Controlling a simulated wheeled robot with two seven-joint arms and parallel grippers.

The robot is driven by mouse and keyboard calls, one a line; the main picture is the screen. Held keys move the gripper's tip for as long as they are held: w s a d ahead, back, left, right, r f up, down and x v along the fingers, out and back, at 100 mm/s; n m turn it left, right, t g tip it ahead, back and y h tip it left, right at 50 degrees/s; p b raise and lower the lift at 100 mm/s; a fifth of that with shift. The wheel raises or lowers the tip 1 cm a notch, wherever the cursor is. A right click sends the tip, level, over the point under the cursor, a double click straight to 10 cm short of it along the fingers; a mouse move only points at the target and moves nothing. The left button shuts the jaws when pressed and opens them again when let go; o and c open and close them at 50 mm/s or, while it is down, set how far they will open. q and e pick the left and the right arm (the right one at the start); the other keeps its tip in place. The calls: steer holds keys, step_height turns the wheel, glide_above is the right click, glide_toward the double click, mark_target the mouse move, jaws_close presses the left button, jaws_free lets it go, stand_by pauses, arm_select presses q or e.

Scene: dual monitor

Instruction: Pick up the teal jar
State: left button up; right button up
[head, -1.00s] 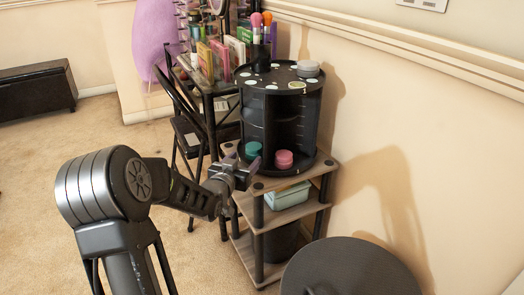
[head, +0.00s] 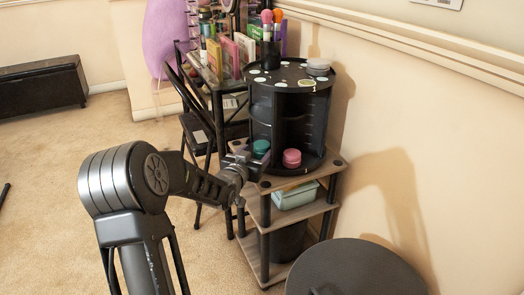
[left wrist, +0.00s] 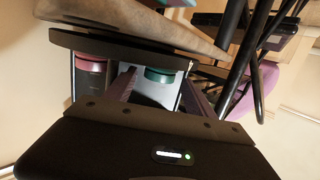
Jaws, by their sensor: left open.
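The teal jar (head: 261,147) stands on the bottom tier of the black round organizer (head: 287,75), left of a pink jar (head: 291,158). My left gripper (head: 250,160) is at the organizer's left front edge, right by the teal jar and partly covering its lower part. In the left wrist view the teal jar (left wrist: 160,76) shows between the two open purple-grey fingers (left wrist: 158,95), and the pink jar (left wrist: 92,64) is outside them to the left. Whether a finger touches the teal jar cannot be told. My right gripper is not in view.
The organizer stands on a wooden shelf unit (head: 290,205) with a pale green box (head: 295,195) below. A black folding chair (head: 195,120) and a cluttered vanity table are behind and left. A wall is close on the right. Open carpet lies to the left.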

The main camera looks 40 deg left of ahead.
mark_target(259, 150)
arm_select(q)
steer(key=shift+w+a+f+b, duration=0.1)
steer(key=shift+w+f+b, duration=0.1)
steer(key=shift+w+b, duration=0.15)
steer(key=b+x, duration=0.1)
steer(key=x, duration=0.2)
steer(key=shift+w+a, duration=0.1)
steer(key=shift+w, duration=0.25)
steer(key=shift+w+a, duration=0.15)
steer(key=shift+w, duration=0.2)
steer(key=shift+c, duration=0.4)
steer(key=c, duration=1.1)
